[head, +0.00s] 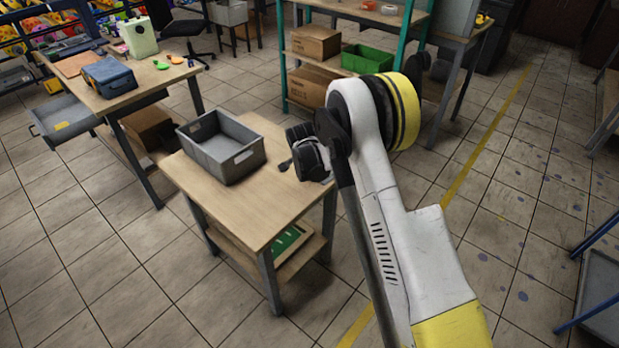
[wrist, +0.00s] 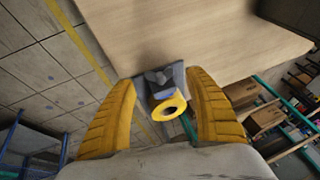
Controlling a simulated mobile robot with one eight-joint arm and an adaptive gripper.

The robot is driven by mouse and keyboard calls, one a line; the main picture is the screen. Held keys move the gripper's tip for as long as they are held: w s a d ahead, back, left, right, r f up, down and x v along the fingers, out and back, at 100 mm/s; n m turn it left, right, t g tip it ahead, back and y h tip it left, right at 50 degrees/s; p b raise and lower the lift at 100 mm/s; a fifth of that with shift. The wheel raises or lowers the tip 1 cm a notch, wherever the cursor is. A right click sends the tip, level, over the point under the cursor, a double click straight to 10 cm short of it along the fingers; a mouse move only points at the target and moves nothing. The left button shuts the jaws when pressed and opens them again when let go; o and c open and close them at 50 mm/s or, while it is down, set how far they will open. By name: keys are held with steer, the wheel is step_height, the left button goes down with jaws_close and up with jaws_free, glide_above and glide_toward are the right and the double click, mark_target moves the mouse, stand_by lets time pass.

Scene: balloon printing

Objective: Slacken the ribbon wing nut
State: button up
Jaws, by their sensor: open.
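In the wrist view, my gripper (wrist: 161,79) is open, with one ribbed yellow finger on each side. Between the fingers is a small grey fitting (wrist: 176,76) at the table's edge, with a lobed darker top that looks like the wing nut. A yellow ring (wrist: 168,108), perhaps a ribbon spool, sits at its near end. Neither finger clearly touches the fitting; a narrow gap shows on each side. In the head view, my arm's end is over the right edge of the small wooden table (head: 270,208) and hides the fitting.
A grey open bin (head: 222,146) stands on the same table, left of my arm. Bare tabletop lies in front of the bin. A workbench (head: 155,85) with a blue case is at the back left. Shelving with cardboard boxes (head: 313,42) and a green crate (head: 366,60) stands behind.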

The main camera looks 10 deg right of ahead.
steer(key=shift+b+x, duration=0.35)
steer(key=shift+x, duration=1.15)
steer(key=c, duration=1.2)
steer(key=shift+a+g+h, duration=0.1)
steer(key=shift+g+h, duration=0.5)
steer(key=shift+g, duration=0.2)
steer(key=o, duration=1.2)
